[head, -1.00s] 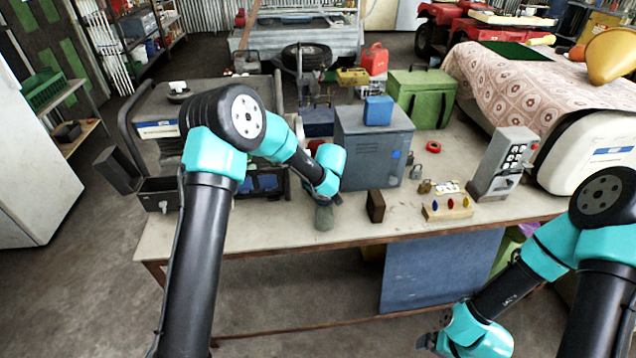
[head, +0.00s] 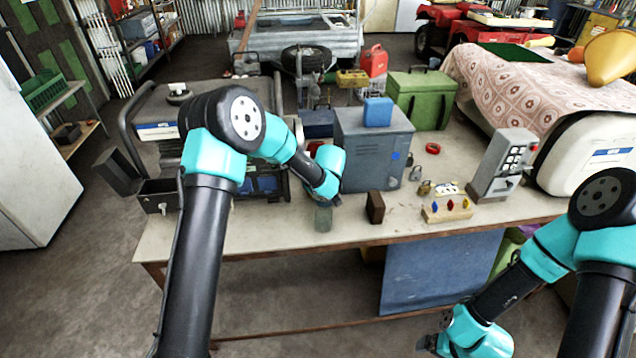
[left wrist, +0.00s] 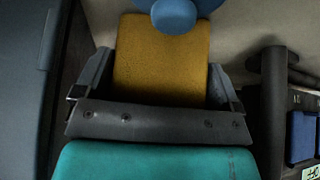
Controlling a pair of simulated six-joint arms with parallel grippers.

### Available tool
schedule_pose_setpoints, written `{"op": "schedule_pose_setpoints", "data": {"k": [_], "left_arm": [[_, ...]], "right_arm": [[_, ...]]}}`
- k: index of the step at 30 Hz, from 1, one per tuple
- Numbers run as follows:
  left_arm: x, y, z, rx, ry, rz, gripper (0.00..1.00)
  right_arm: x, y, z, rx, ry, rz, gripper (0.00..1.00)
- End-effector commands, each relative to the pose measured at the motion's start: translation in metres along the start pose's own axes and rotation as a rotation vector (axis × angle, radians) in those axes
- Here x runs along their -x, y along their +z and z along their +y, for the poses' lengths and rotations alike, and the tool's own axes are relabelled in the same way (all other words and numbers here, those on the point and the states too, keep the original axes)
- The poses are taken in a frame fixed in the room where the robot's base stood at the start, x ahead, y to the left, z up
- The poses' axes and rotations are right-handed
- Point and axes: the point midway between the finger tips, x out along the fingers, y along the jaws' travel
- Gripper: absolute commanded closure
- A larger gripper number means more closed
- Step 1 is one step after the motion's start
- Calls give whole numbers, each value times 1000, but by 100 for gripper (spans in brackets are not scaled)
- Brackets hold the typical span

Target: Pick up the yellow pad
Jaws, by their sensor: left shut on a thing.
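The yellow pad (left wrist: 162,60) fills the middle of the left wrist view, between the two fingers of my left gripper (left wrist: 158,88). The gripper is shut on it. In the head view my left gripper (head: 328,198) is low over the front of the workbench, left of a dark brown block. I cannot make out the pad there, as the wrist hides it. A blue rounded thing (left wrist: 175,14) overlaps the pad's far end in the left wrist view. My right gripper (head: 432,344) is low at the right, in front of the bench; its fingers are too small to judge.
A greyish-green, jar-like thing (head: 323,218) stands just below my left gripper. The dark brown block (head: 375,207) and a blue-grey metal cabinet (head: 372,150) are to its right. Further right are a wooden block with coloured pegs (head: 447,209) and a grey keypad box (head: 503,165).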

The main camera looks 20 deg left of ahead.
Motion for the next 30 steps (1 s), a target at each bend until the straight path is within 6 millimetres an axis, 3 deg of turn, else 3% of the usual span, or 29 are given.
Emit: {"op": "schedule_pose_setpoints", "data": {"k": [7, 30], "left_arm": [[14, -10, 0, 1, 1, 4, 36], [19, 8, 0, -2, 0, 298, 36]], "right_arm": [[0, 0, 0, 0, 0, 0, 5], [0, 0, 0, 0, 0, 0, 5]]}}
